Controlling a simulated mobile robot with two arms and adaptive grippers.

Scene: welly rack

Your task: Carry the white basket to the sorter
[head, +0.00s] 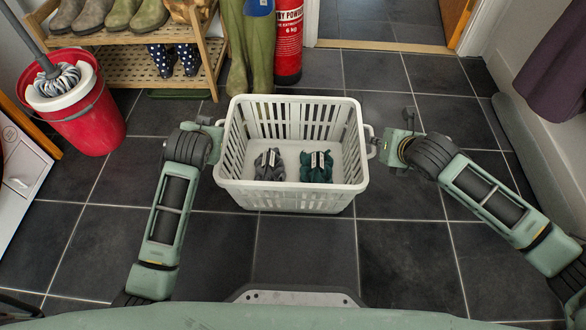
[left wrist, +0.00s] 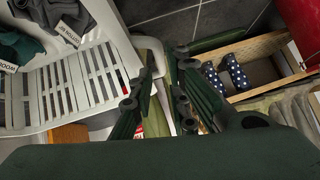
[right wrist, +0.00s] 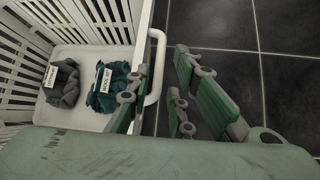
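The white basket (head: 290,196), slatted and upright, is in the middle of the head view, with a loop handle at each end. Inside lie a grey knitted bundle (head: 269,165) and a dark green one (head: 316,167), each with a white label. My left gripper (head: 214,128) is at the basket's left end; in the left wrist view its fingers (left wrist: 160,92) are apart, with the white handle (left wrist: 152,46) between them. My right gripper (head: 380,146) is at the right end; its fingers (right wrist: 158,92) are apart on either side of the right handle (right wrist: 158,60). I cannot tell whether the basket touches the floor.
A wooden rack (head: 130,68) with boots stands at the back left, beside a red mop bucket (head: 88,125). Green wellies (head: 248,60) and a red extinguisher (head: 288,45) stand behind the basket. A doorway (head: 385,20) is beyond. Dark floor tiles (head: 400,260) in front are clear.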

